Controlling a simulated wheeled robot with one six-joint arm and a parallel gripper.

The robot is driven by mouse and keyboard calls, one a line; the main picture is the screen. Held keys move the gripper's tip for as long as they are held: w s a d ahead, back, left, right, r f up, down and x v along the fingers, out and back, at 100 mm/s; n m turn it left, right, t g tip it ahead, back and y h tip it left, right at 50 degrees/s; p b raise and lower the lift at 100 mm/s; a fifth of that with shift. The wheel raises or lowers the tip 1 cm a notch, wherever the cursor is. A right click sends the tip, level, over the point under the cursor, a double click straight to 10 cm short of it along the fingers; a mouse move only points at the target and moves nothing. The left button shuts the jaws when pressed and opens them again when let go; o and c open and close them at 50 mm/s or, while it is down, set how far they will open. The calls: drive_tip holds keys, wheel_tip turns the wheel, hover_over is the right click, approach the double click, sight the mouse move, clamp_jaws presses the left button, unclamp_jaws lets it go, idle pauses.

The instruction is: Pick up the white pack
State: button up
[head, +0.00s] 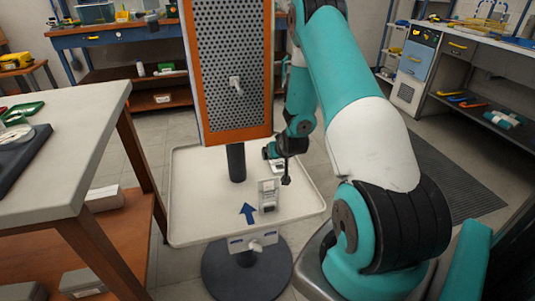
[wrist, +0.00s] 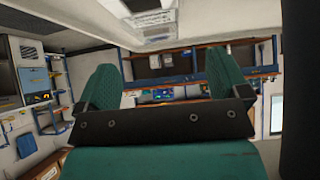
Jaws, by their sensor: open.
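I cannot tell for certain which of the two is the white pack. My gripper (head: 279,158) is low over the tray, beyond and above the nearer pack, and seems apart from it. In the wrist view my gripper (wrist: 160,77) has its two green fingers wide apart with nothing between them. A white-grey object (wrist: 152,18) shows past the fingers at the top edge.
An orange-framed perforated panel (head: 229,75) stands on a dark post (head: 236,162) rising from the tray, close left of my gripper. A pale-topped bench (head: 75,130) is at the left. The tray's left part is bare. A dark round base (head: 247,275) is in front.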

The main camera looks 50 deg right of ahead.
drive_tip(key=x, duration=0.7)
drive_tip(key=shift+d+f+b, duration=0.1)
drive_tip(key=shift+d+b, duration=0.25)
drive_tip(key=shift+c, duration=0.4)
drive_tip(key=c, duration=0.9)
